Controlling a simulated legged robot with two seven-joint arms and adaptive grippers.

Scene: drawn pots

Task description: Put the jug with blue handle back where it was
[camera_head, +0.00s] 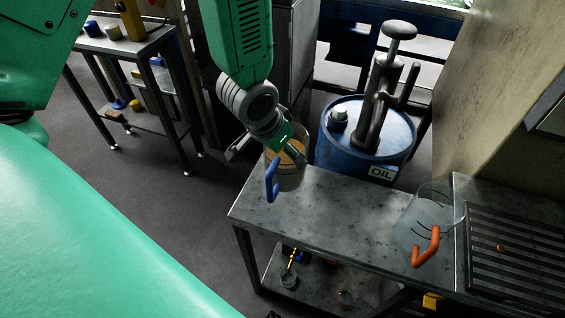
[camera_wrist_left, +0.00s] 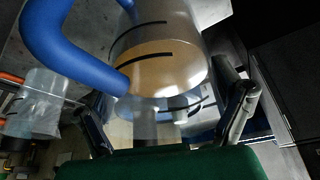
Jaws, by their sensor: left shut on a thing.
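The jug with the blue handle (camera_head: 291,177) is clear, with amber contents, and is at the back left corner of the metal table (camera_head: 330,215). Its blue handle (camera_head: 271,178) faces the front left. My left gripper (camera_head: 283,150) comes down from above and is shut on this jug. In the left wrist view the jug (camera_wrist_left: 170,55) lies between the two fingers (camera_wrist_left: 170,108), with the blue handle at the upper left. I cannot tell whether its base touches the table. My right gripper is not in view.
A clear jug with an orange handle (camera_head: 416,220) stands on the table's right part, beside a dark ribbed tray (camera_head: 510,250). A blue oil drum (camera_head: 335,155) with a pump stands behind. The table's middle is clear. A workbench (camera_head: 120,45) stands at the far left.

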